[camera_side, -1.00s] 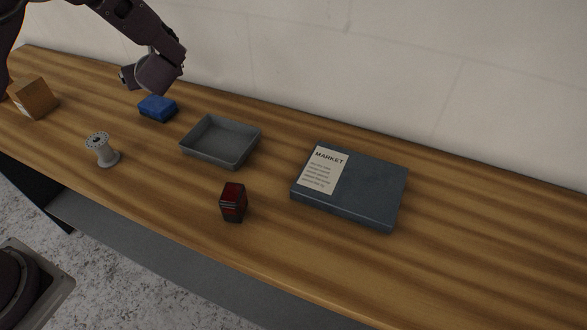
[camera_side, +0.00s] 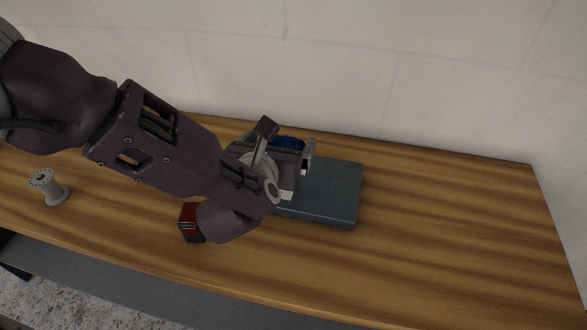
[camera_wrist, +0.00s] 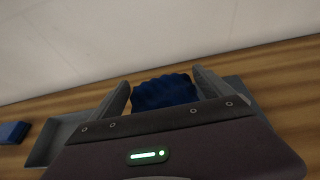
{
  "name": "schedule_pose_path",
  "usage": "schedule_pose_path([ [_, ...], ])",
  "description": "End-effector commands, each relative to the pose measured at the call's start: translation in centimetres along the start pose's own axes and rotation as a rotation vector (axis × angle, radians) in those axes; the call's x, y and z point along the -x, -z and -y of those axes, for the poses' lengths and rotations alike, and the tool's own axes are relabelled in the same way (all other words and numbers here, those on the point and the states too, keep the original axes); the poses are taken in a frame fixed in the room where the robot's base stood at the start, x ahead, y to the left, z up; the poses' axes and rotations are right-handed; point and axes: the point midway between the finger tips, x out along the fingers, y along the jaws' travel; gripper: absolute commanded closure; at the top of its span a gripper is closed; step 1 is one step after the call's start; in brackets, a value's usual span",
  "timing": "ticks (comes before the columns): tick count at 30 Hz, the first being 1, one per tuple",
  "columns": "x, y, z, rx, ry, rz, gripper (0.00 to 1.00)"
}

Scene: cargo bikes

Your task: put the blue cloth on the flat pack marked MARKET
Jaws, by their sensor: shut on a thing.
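My gripper (camera_side: 287,146) is shut on the blue cloth (camera_side: 289,141), which bulges crumpled between the fingers. The wrist view also shows the cloth (camera_wrist: 165,92) between the two fingers of my gripper (camera_wrist: 162,80). The flat pack (camera_side: 335,190) is a blue-grey slab lying on the bench, below and behind my gripper in the side view. Its MARKET label is mostly hidden by my gripper; only a white scrap shows. Part of the pack (camera_wrist: 240,92) shows beside the right finger in the wrist view. I cannot tell whether the cloth touches the pack.
A red and black item (camera_side: 190,222) stands left of the pack, partly behind my arm. A grey spool (camera_side: 48,188) stands further left. The wrist view shows a grey tray (camera_wrist: 42,150) and a blue block (camera_wrist: 13,131) at left. The bench right of the pack is clear.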

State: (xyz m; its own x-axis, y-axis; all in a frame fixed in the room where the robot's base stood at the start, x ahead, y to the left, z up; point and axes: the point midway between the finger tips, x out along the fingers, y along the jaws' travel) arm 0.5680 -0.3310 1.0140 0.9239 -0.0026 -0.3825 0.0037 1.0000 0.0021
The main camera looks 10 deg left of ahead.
Motion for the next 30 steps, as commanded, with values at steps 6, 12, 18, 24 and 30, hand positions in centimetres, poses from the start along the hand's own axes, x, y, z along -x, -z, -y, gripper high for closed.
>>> schedule_pose_path([
  [6, -1.2, 3.0, -0.1, 0.001, -0.001, -0.001, 0.49],
  [12, -2.3, 5.3, -0.1, 0.003, -0.001, 0.001, 0.49],
  [18, -2.3, 5.3, -0.1, 0.003, -0.002, 0.001, 0.49],
  [24, -2.3, 5.5, -0.1, 0.003, -0.002, 0.0, 0.0],
  [30, -2.1, 5.1, -0.1, 0.004, -0.001, 0.001, 0.0],
])
